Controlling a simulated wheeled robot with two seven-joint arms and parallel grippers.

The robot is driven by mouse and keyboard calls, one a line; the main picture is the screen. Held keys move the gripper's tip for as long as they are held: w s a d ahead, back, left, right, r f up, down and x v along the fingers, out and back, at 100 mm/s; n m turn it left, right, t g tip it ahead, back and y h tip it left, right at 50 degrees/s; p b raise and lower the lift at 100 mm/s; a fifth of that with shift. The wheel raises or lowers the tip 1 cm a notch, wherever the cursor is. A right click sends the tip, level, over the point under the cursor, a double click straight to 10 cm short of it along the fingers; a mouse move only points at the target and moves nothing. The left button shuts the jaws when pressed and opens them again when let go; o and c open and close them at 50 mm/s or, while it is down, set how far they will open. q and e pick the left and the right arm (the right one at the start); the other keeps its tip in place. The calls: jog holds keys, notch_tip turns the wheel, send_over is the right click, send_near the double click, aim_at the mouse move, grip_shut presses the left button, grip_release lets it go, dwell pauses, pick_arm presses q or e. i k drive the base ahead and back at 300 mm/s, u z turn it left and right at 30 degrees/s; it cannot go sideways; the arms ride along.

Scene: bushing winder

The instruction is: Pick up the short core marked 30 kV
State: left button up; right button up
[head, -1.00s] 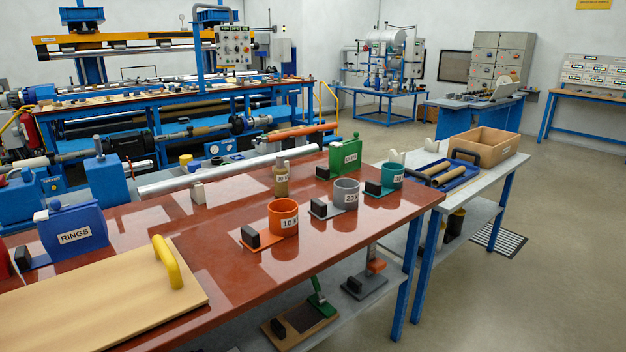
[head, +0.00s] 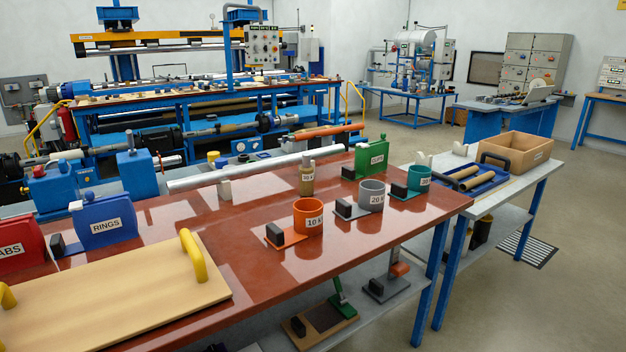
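A short tan core (head: 306,180) stands upright on the red-brown table (head: 240,250), behind the orange cup. It has a narrower top and a small white label that seems to read 30 k, though the print is tiny. An orange cup marked 10 k (head: 308,216), a grey cup marked 20 k (head: 371,196) and a teal cup (head: 419,179) stand in a slanting row to its front and right. The teal cup's label is too small to read surely. Neither of my grippers is in view.
A long silver tube (head: 240,170) lies behind the core. A green box (head: 371,158), a blue RINGS box (head: 103,222) and a wooden board with yellow handles (head: 120,290) share the table. A side table at right holds a blue tray (head: 470,181) and wooden box (head: 516,151).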

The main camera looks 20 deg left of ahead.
aim_at(306, 170)
jog(key=z, duration=0.95)
jog(key=i, duration=2.85)
jog(key=u, duration=3.9)
